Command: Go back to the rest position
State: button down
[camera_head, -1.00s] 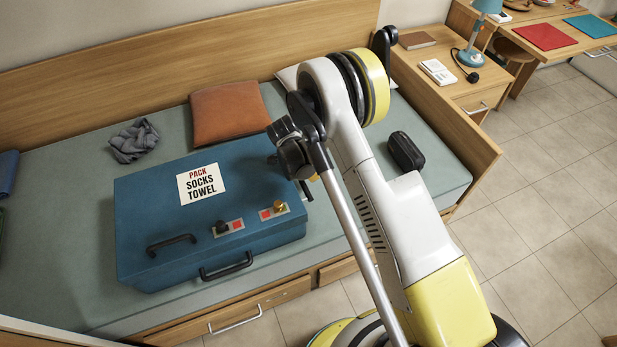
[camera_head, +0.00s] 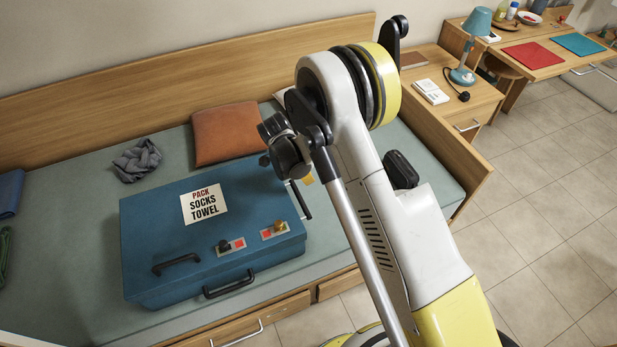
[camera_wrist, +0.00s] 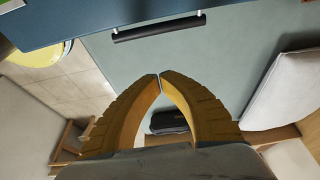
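My arm rises in the middle of the head view, bent at the elbow, with the wrist above the right end of the blue case (camera_head: 150,225). My gripper (camera_wrist: 160,75) points down in the wrist view. Its two yellow fingers meet at the tips, with nothing between them. In the head view only a bit of yellow finger shows behind the wrist. The blue case lies shut on the bed, with a "PACK SOCKS TOWEL" label (camera_head: 204,203), two latches and black handles. A black handle (camera_wrist: 160,28) on the case's edge shows in the wrist view.
The bed (camera_head: 70,285) also bears an orange cushion (camera_head: 228,133), a grey cloth (camera_head: 137,160) and a black pouch (camera_head: 401,169). A bedside cabinet (camera_head: 483,105) with a blue lamp (camera_head: 474,45) stands right. The tiled floor at right is clear.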

jog(key=s+d+r+n+t+y, duration=0.1)
jog(key=s+d+r+n, duration=0.15)
jog(key=r, duration=0.55)
jog(key=s+d+r+n, duration=0.2)
jog(key=d+r, duration=0.1)
jog(key=r, duration=0.5)
jog(key=s+d+r+n+t+y, duration=0.1)
jog(key=s+d+r+n, duration=0.1)
jog(key=r, duration=0.7)
jog(key=s+d+r+n+t+y, duration=0.1)
jog(key=s+d+r+n+t, duration=0.1)
jog(key=s, duration=0.7)
jog(key=s+d+r+n+t, duration=0.1)
jog(key=s+d+r+n, duration=0.3)
jog(key=s, duration=0.6)
jog(key=shift+r+n+t+y, duration=0.4)
jog(key=shift+r+n, duration=0.25)
jog(key=shift+n, duration=0.3)
jog(key=shift+s, duration=0.1)
